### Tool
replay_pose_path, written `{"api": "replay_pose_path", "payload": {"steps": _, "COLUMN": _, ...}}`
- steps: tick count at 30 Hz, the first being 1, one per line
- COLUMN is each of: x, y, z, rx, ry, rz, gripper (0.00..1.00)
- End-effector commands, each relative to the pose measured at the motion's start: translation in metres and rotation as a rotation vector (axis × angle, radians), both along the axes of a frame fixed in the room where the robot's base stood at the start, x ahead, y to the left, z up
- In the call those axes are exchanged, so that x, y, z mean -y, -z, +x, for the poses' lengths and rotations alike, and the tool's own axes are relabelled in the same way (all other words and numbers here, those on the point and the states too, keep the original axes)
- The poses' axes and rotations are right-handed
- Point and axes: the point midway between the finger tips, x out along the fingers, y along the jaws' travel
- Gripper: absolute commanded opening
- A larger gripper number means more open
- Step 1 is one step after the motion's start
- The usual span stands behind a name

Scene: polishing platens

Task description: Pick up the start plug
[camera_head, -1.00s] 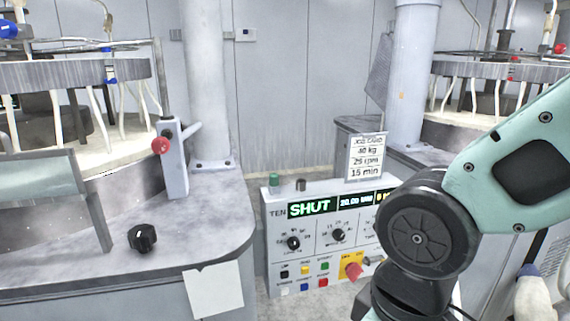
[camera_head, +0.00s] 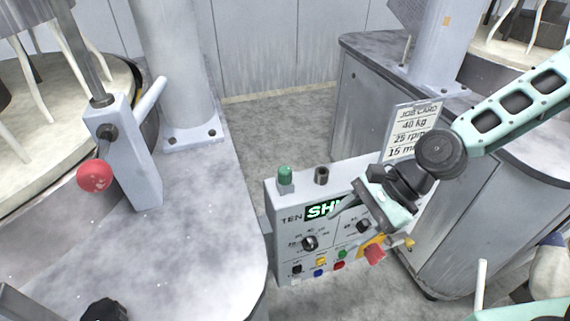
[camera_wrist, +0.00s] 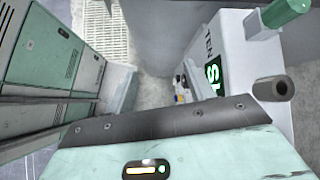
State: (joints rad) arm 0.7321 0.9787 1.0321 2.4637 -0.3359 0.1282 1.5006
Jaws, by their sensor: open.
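A green plug (camera_head: 286,175), which looks like the start plug, stands upright in a pale socket on top of the grey control box (camera_head: 283,222), at its left end. It also shows at the top right of the wrist view (camera_wrist: 286,12). A dark, hollow-looking cylinder (camera_head: 321,175) stands to its right on the same top and shows in the wrist view (camera_wrist: 272,88). My gripper (camera_head: 345,208) is open and empty in front of the box, to the right of and lower than the green plug. It partly hides the display and a dial.
A job card (camera_head: 413,130) stands behind the box's right end. A red knob (camera_head: 375,254) on a yellow plate sticks out at its lower right. A bench with a red-ball lever (camera_head: 95,176) and a black knob (camera_head: 104,310) is at left. Above the box is free.

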Motion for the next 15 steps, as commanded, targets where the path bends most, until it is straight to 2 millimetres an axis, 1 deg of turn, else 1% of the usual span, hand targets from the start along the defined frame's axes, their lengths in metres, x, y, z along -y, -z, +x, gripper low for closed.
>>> {"api": "replay_pose_path", "payload": {"steps": 1, "x": 0.001, "y": -0.017, "z": 0.014, "rx": -0.044, "ry": 0.119, "rz": 0.079, "gripper": 0.54}}
{"api": "replay_pose_path", "payload": {"steps": 3, "x": 0.003, "y": -0.034, "z": 0.034, "rx": -0.098, "ry": 0.267, "rz": 0.175, "gripper": 0.54}}
{"api": "replay_pose_path", "payload": {"steps": 7, "x": 0.013, "y": -0.062, "z": 0.063, "rx": -0.175, "ry": 0.469, "rz": 0.327, "gripper": 0.54}}
{"api": "replay_pose_path", "payload": {"steps": 9, "x": 0.019, "y": -0.072, "z": 0.075, "rx": -0.201, "ry": 0.539, "rz": 0.384, "gripper": 0.54}}
{"api": "replay_pose_path", "payload": {"steps": 11, "x": 0.022, "y": -0.078, "z": 0.081, "rx": -0.216, "ry": 0.576, "rz": 0.416, "gripper": 0.54}}
{"api": "replay_pose_path", "payload": {"steps": 13, "x": 0.023, "y": -0.081, "z": 0.086, "rx": -0.226, "ry": 0.602, "rz": 0.438, "gripper": 0.54}}
{"api": "replay_pose_path", "payload": {"steps": 15, "x": 0.018, "y": -0.081, "z": 0.088, "rx": -0.232, "ry": 0.608, "rz": 0.445, "gripper": 0.54}}
